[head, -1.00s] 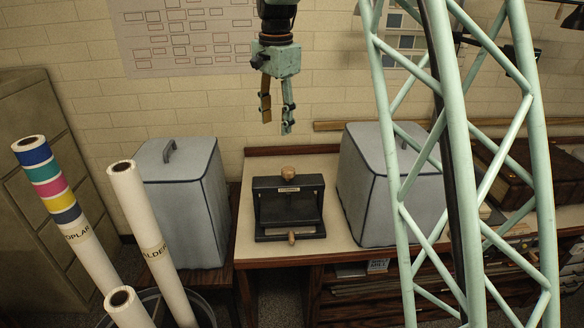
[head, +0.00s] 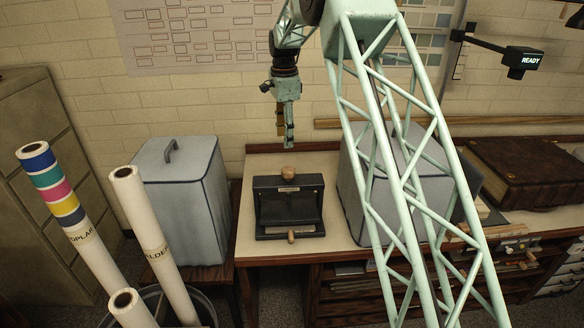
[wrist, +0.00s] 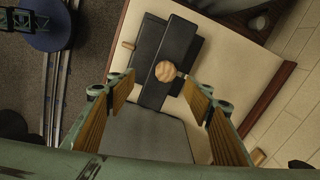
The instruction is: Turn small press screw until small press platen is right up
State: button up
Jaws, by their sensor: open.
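The small press (head: 289,205) is a black frame standing on the pale bench top. Its screw has a round wooden knob (head: 288,172) on top of the crossbar; the knob also shows in the wrist view (wrist: 165,71). A second small wooden knob (head: 292,236) sticks out low at the front. The platen cannot be clearly made out inside the dark frame. My gripper (head: 286,143) points down above the press, apart from it. It is open and empty; in the wrist view its wood-toned fingers (wrist: 160,108) are spread, with the screw knob beyond them.
Grey covered boxes stand left (head: 182,190) and right (head: 352,190) of the press, close on both sides. A thick brown book (head: 530,172) lies farther right. Paper rolls (head: 150,240) stand at front left. Some bare bench top (head: 258,165) surrounds the press.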

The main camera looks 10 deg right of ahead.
aim_at(288, 169)
jog(key=shift+m, duration=0.6)
jog(key=f, duration=0.1)
jog(key=w+d+f, duration=0.1)
jog(key=w+f, duration=0.1)
jog(key=shift+w+d+f+p, duration=0.25)
jog(key=shift+d+f+p, duration=0.05)
jog(key=shift+p, duration=0.05)
jog(key=shift+f, duration=0.1)
jog(key=shift+f+p, duration=0.9)
jog(key=shift+f, duration=5.9)
jog(key=shift+c, duration=0.4)
jog(key=c, duration=0.8)
